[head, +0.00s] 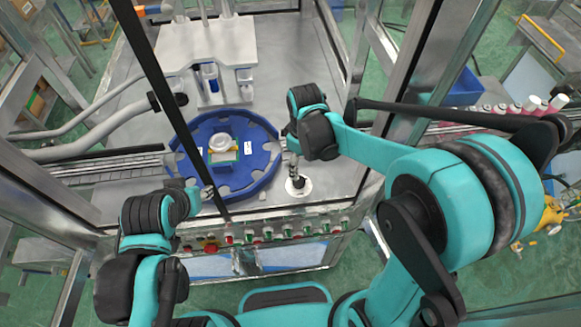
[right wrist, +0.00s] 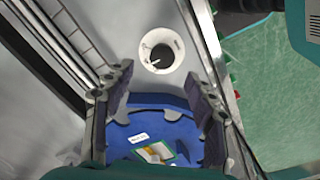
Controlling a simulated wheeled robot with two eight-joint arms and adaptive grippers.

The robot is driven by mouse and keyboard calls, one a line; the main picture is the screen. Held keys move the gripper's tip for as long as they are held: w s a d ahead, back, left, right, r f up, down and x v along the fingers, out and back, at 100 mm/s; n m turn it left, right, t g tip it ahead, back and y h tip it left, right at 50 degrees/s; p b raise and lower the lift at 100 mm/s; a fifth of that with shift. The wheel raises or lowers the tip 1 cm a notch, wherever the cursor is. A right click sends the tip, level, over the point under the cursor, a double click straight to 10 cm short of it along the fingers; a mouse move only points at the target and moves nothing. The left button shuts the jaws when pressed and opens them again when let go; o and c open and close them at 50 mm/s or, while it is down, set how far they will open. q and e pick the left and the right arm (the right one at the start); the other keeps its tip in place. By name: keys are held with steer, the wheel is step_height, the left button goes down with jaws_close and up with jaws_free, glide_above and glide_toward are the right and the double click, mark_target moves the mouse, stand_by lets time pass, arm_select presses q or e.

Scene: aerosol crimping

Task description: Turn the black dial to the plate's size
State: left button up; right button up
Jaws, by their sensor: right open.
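The black dial (right wrist: 161,54) sits on a round white disc with small marks in the right wrist view. A pale pointer shows on it, but I cannot read the marks. In the head view the white disc (head: 302,189) lies on the grey table right of the blue round plate (head: 263,172). The plate has a white label (right wrist: 139,138) whose text is too small to read. My right gripper (right wrist: 158,72) is open and empty, with the dial ahead of its spread fingers and apart from them. My left gripper (head: 205,191) is near the plate's front left edge; its jaws are unclear.
A white ring-shaped part (head: 220,142) and a small green-edged card (head: 222,156) lie on the plate. A grey machine (head: 210,55) stands behind it. Buttons (head: 250,237) line the front edge. A dark frame post crosses before the plate. Spray cans (head: 515,106) stand at right.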

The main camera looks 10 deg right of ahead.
mark_target(299, 181)
steer(key=shift+s+a+f, duration=0.1)
steer(key=shift+a+f, duration=0.1)
steer(key=shift+f, duration=0.35)
step_height(299, 181, down, 7)
steer(key=shift+r+b, duration=0.1)
steer(key=shift+b, duration=0.8)
steer(key=c, duration=1.2)
